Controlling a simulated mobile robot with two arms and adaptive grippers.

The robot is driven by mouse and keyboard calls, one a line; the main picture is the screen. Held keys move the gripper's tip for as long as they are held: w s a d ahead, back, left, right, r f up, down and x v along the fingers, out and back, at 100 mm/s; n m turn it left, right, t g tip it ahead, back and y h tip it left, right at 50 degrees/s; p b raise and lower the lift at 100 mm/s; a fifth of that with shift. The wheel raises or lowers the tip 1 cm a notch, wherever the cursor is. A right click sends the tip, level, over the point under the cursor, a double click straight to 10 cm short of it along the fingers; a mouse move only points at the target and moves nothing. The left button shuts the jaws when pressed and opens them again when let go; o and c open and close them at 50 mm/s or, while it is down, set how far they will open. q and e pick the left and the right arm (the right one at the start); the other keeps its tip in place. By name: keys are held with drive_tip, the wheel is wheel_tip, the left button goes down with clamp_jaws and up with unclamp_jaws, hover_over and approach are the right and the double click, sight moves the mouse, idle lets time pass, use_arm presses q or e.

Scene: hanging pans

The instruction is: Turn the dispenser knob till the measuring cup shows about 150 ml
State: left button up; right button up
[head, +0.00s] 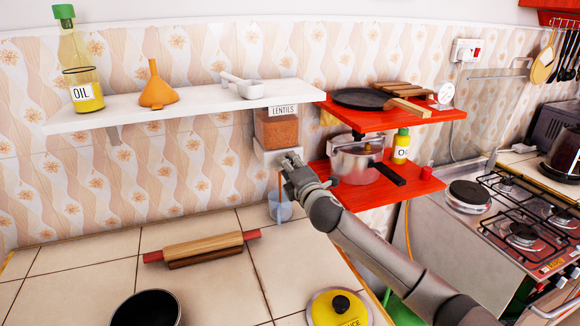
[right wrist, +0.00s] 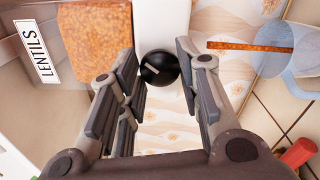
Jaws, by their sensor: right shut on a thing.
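The lentil dispenser (head: 277,130), labelled LENTILS, hangs under the white shelf, with orange lentils in its clear hopper. My right gripper (head: 287,163) is at the front of its white base. In the right wrist view its fingers (right wrist: 160,78) are shut on the black dispenser knob (right wrist: 158,68), which has a pale mark. An orange stream of lentils (right wrist: 235,46) runs from the dispenser into the clear bluish measuring cup (head: 281,211) below. The cup also shows in the right wrist view (right wrist: 285,68), with some orange inside. I cannot read its level. My left gripper is out of view.
A rolling pin (head: 205,246) lies on the tiled counter, left of the cup. A black bowl (head: 147,308) and a yellow lid (head: 338,310) are nearer. Red shelves (head: 392,120) with a pot (head: 355,162) stand close right of the dispenser, beside my right arm.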

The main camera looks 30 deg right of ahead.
drive_tip(key=shift+f+m+p, duration=0.15)
drive_tip(key=shift+m+p, duration=2.35)
drive_tip(key=shift+m, duration=7.1)
drive_tip(key=o, duration=1)
drive_tip(key=v, duration=1.2)
drive_tip(key=shift+a, duration=0.1)
